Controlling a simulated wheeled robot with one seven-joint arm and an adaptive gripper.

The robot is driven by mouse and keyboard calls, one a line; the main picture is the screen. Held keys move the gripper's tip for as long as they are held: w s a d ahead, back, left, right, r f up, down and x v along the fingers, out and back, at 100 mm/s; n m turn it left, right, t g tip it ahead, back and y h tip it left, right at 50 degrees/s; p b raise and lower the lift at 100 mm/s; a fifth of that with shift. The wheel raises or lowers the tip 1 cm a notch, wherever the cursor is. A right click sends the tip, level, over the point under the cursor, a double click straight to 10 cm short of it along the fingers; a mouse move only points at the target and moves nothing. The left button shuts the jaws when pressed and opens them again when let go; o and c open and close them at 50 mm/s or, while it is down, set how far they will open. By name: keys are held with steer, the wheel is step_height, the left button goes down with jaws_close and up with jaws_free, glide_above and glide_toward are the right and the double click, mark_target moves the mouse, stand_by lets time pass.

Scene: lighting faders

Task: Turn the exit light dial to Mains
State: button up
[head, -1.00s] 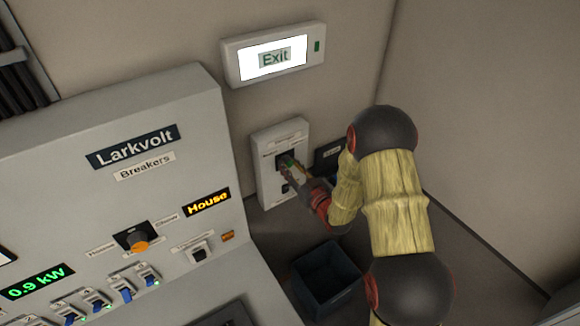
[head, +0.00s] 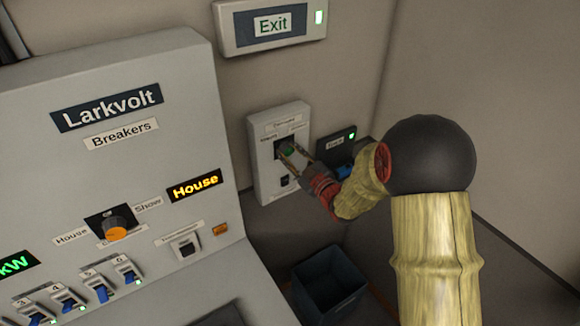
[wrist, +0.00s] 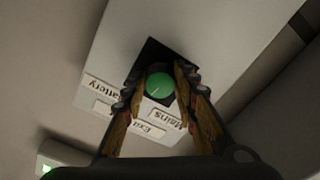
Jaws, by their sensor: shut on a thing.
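The exit light dial (head: 287,151) is a green round knob on a black square plate, on a white wall box (head: 264,188). My gripper (head: 292,155) is shut on it, one finger on each side. The wrist view shows the dial (wrist: 159,87) between the fingertips (wrist: 161,78). The Battery label (wrist: 105,89) and Mains label (wrist: 166,119) appear upside down there. A faint pale mark shows on the knob; its exact direction is hard to tell. The Exit sign (head: 272,25) above has a dark face, and its side indicator (head: 319,17) glows.
A black switch below the dial (head: 285,181) and a dark box with a green light (head: 336,147) are close to my gripper. The Larkvolt breaker console (head: 60,175) stands left. A dark bin (head: 328,285) is below. The right wall is bare.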

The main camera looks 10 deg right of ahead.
steer(key=n+b, duration=0.2)
steer(key=b, duration=0.2)
steer(key=n+b, duration=0.2)
steer(key=b, duration=0.2)
steer(key=n+b, duration=0.3)
steer(key=b, duration=0.2)
steer(key=shift+f, duration=0.3)
steer(key=n+b, duration=0.1)
steer(key=b, duration=0.2)
steer(key=n+b, duration=0.2)
steer(key=b, duration=0.1)
steer(key=shift+r+n, duration=0.2)
steer(key=shift+n, duration=0.1)
steer(key=shift+r+n+b, duration=0.15)
steer(key=shift+n+b, duration=0.2)
steer(key=shift+n, duration=0.05)
steer(key=o, duration=1.1)
steer(key=shift+o, duration=0.3)
